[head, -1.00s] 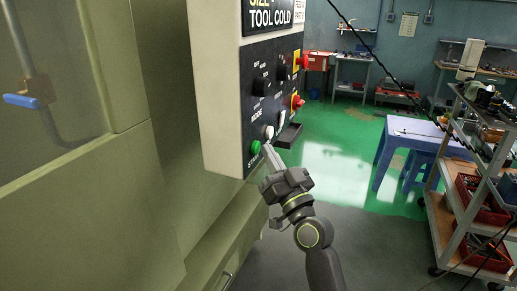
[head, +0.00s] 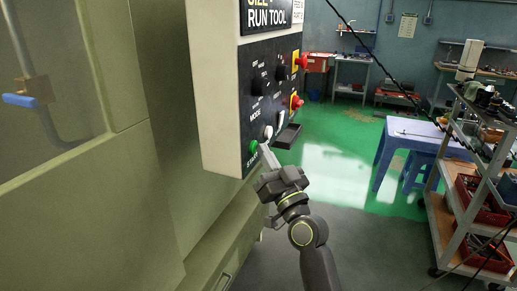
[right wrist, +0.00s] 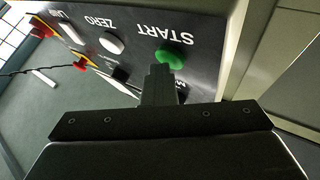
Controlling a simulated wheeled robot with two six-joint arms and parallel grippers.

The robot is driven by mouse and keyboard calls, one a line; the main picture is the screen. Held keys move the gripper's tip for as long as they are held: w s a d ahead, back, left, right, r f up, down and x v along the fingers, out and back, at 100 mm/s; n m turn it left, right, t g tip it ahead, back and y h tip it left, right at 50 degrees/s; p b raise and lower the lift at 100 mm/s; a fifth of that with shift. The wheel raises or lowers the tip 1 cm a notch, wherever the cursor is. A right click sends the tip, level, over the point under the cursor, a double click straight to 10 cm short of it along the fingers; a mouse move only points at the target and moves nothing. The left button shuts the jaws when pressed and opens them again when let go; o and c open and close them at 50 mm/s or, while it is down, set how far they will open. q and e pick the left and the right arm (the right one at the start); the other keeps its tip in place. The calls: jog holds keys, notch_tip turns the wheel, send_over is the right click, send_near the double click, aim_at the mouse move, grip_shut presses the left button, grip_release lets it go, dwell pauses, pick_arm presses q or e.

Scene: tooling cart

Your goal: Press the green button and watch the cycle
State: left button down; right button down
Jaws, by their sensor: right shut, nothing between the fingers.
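The green button (head: 253,146) is at the lower corner of the black control panel (head: 262,108). In the right wrist view, the round green button (right wrist: 174,54) is beside the word START. My right gripper (head: 264,148) is shut and empty, its fingertips just beside the button. In the right wrist view, the closed fingers (right wrist: 160,75) reach toward the button and overlap its lower edge; I cannot tell whether they touch it. My left gripper is not in view.
A white button (right wrist: 112,43) labelled ZERO sits near the green one. Red-and-yellow switches (head: 296,101) line the panel's right edge, and a small dark tray (head: 288,136) juts out below. A blue table (head: 410,132) and a loaded cart (head: 450,195) stand to the right. Green floor lies between.

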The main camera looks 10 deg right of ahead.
jog(key=shift+d, duration=0.15)
dwell(0.6)
jog(key=shift+s+d+f, duration=0.1)
jog(key=shift+s+d, duration=0.3)
jog(key=shift+d, duration=0.05)
